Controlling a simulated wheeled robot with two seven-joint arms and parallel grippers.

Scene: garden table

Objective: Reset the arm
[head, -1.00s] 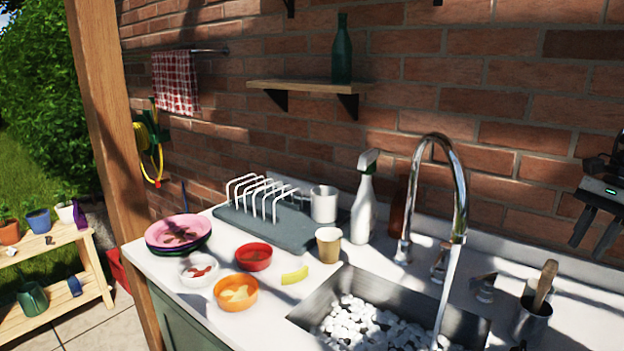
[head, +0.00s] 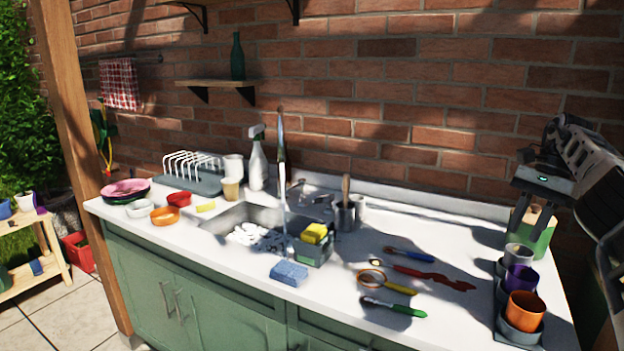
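My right gripper (head: 533,222) is at the right of the head view, its arm coming in from the right edge. Its two dark fingers point down and stand apart, so it looks open. I see nothing held between them. A green and tan container (head: 537,240) shows directly behind and below the fingers; I cannot tell whether they touch it. My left gripper is not in view.
Cups in a dark tray (head: 508,330) stand at the counter's right end. The sink (head: 235,217), a blue sponge (head: 289,272) and bowls are further left. The counter's front strip is mostly clear.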

